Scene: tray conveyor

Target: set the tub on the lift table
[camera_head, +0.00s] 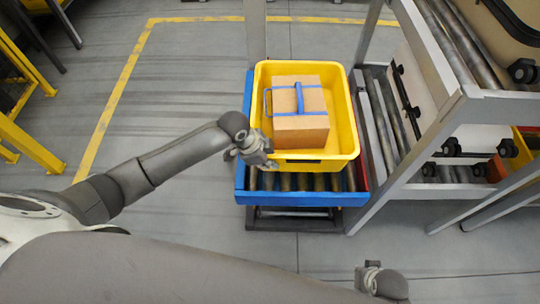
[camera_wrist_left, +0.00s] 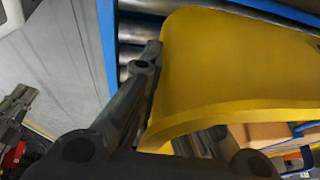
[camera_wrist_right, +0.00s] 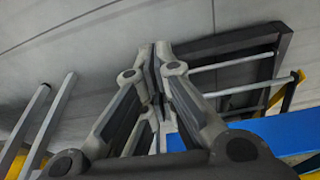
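The yellow tub (camera_head: 342,115) sits on the blue-framed roller lift table (camera_head: 300,197), with bare rollers showing at its near end. A cardboard box (camera_head: 300,125) with blue straps stands inside the tub. My left gripper (camera_head: 262,155) is at the tub's left wall, near the front corner. In the left wrist view its fingers (camera_wrist_left: 165,75) straddle the tub's wall (camera_wrist_left: 235,70) and appear closed on it; the inner fingertip is hidden behind the wall. My right gripper (camera_head: 370,270) is low at the right, apart from the tub; its fingers (camera_wrist_right: 155,62) are together and empty.
A grey-framed roller conveyor rack (camera_head: 455,110) stands close on the right, with rollers on two levels and an orange-yellow bin (camera_head: 500,165) below. Yellow railings (camera_head: 25,145) are at the far left. The floor left of the lift table is clear, marked by a yellow line (camera_head: 115,95).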

